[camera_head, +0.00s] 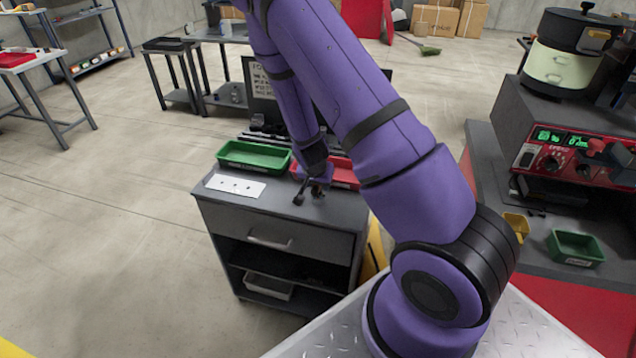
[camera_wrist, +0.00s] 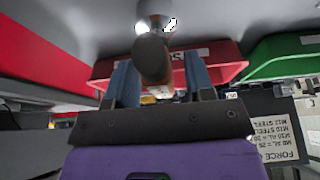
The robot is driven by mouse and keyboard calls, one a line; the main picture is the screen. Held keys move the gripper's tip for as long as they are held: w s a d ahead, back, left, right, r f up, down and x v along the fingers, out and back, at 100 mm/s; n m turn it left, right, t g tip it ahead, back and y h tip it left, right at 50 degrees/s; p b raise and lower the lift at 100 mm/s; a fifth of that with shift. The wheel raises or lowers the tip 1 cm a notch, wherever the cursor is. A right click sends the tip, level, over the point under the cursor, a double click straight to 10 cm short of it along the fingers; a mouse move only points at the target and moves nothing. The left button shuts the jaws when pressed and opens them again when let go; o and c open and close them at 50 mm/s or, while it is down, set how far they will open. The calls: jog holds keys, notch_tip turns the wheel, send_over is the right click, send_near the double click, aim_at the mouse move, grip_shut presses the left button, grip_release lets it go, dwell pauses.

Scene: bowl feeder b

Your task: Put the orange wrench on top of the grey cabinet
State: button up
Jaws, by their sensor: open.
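The grey cabinet (camera_head: 318,237) stands in the middle of the head view, with a drawer and open shelves below its dark flat top. My gripper (camera_head: 309,193) is over the cabinet top, close to the red tray, pointing down. In the wrist view my gripper (camera_wrist: 157,82) shows two blue fingers spread apart. A dark rounded piece with a shiny end (camera_wrist: 153,55) appears between and beyond the fingers; I cannot tell what it is or whether they touch it. I cannot make out an orange wrench in either view.
A green tray (camera_head: 254,156) and a red tray (camera_head: 345,174) sit at the back of the cabinet top, with a white card (camera_head: 235,185) at front left. A grey bench (camera_head: 484,150) with a red power unit (camera_head: 575,158) and small bins is on the right. Open floor lies left.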

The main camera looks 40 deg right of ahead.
jog(key=s+a+r+n+y, duration=0.1)
jog(key=s+a+r+n, duration=0.2)
jog(key=r, duration=0.8)
jog(key=s+a+r+t+y, duration=0.15)
jog(key=s+a+r, duration=0.25)
jog(key=r, duration=0.6)
jog(key=s+a+r+n+y, duration=0.2)
jog(key=s+a+r, duration=0.15)
jog(key=r, duration=0.75)
jog(key=s+a+r+n, duration=0.1)
jog(key=s+r+n, duration=0.1)
jog(key=s+r, duration=0.3)
jog(key=s+a+r+n, duration=0.1)
jog(key=s+r+n, duration=0.2)
jog(key=s+r, duration=0.3)
jog(key=s+t+h, duration=0.1)
jog(key=s, duration=0.4)
jog(key=shift+a+r, duration=0.2)
jog(key=shift+r, duration=0.05)
